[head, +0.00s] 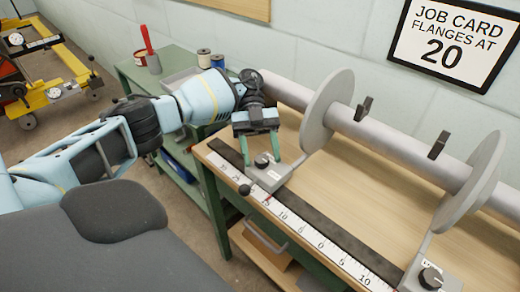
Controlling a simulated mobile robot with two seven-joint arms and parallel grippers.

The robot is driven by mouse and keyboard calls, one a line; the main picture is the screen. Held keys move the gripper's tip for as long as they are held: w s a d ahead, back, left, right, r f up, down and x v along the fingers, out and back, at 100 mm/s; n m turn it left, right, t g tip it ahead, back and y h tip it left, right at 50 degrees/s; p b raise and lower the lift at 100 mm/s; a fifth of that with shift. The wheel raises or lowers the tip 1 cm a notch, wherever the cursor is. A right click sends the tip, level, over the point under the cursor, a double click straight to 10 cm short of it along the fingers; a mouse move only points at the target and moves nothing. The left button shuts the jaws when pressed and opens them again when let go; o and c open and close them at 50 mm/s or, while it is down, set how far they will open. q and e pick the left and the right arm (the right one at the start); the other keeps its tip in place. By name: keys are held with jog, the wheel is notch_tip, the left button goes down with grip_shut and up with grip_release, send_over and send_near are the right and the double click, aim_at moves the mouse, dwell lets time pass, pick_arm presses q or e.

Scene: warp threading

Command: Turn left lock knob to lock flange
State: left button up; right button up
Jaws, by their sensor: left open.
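The left lock knob (262,161) is a small black knob on the grey foot of the left flange (325,110), a grey disc on the long beam. The foot rests by the scale (300,227) on the bench. My left gripper (262,158) points down over this foot. Its green fingers are apart, one on each side of the knob; I cannot tell whether they touch it. The knob's pointer marking is too small to read. My right gripper is out of view.
The right flange (470,185) has its own lock knob (431,277) at the lower right. Two dark clips (438,145) stand on the beam (385,138). A job card (455,42) on the wall reads "flanges at 20". A green cart (135,72) stands behind my left arm.

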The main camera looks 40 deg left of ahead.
aim_at(261, 156)
pick_arm(q)
notch_tip(261, 156, up, 4)
jog(key=shift+s+d+f, duration=0.1)
jog(key=shift+s, duration=0.05)
jog(key=s+d+p, duration=0.1)
jog(key=s+d, duration=0.3)
jog(key=s, duration=0.2)
jog(key=s+d+r+p, duration=0.1)
jog(key=s+d, duration=0.3)
jog(key=s, duration=0.3)
jog(key=shift+s, duration=0.2)
jog(key=shift+d+r, duration=0.1)
dwell(0.4)
jog(key=shift+s, duration=0.15)
